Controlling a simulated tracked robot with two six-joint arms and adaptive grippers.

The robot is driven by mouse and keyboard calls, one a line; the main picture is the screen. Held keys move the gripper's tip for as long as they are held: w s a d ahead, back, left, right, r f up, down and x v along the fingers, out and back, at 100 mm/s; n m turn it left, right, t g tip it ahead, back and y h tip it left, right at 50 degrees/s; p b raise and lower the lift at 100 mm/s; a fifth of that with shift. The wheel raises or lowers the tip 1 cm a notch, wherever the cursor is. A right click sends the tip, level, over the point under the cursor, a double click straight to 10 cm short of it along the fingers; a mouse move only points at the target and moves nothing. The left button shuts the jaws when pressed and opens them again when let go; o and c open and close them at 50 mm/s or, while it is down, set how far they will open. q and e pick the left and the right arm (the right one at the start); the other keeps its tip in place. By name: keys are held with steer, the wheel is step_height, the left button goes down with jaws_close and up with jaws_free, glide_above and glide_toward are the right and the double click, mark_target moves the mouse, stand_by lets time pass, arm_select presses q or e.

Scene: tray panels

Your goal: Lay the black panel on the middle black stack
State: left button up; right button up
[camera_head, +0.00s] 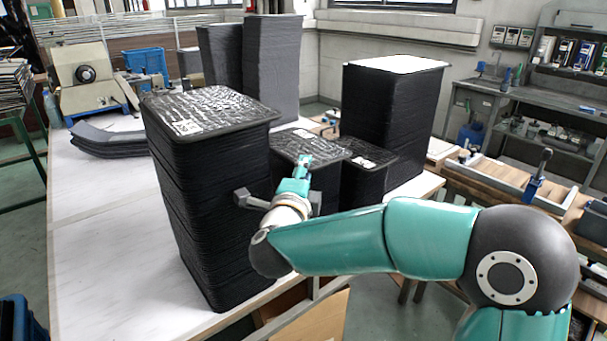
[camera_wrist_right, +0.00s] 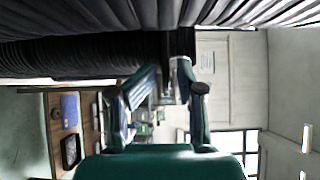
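The middle black stack (camera_head: 309,143) is low and stands between the tall front-left stack and another low stack. Its dark, glossy top carries a pale label. My right gripper (camera_head: 303,162) reaches over its near edge, and its fingers cover part of it. In the right wrist view the fingertips (camera_wrist_right: 168,70) stand apart with a narrow gap in front of the stack's edge, with nothing clearly between them. I cannot pick out a separate loose black panel; any on top of a stack merges with it. My left gripper is out of view.
A tall black stack (camera_head: 208,190) stands close left of my right gripper. A low black stack (camera_head: 365,180) and a tall one (camera_head: 393,115) with a white top stand to the right. Grey stacks (camera_head: 271,70) are behind. The white table (camera_head: 100,230) is clear at front left.

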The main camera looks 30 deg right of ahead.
steer(key=v, duration=1.1)
steer(key=shift+s+a, duration=0.15)
steer(key=shift+f, duration=0.1)
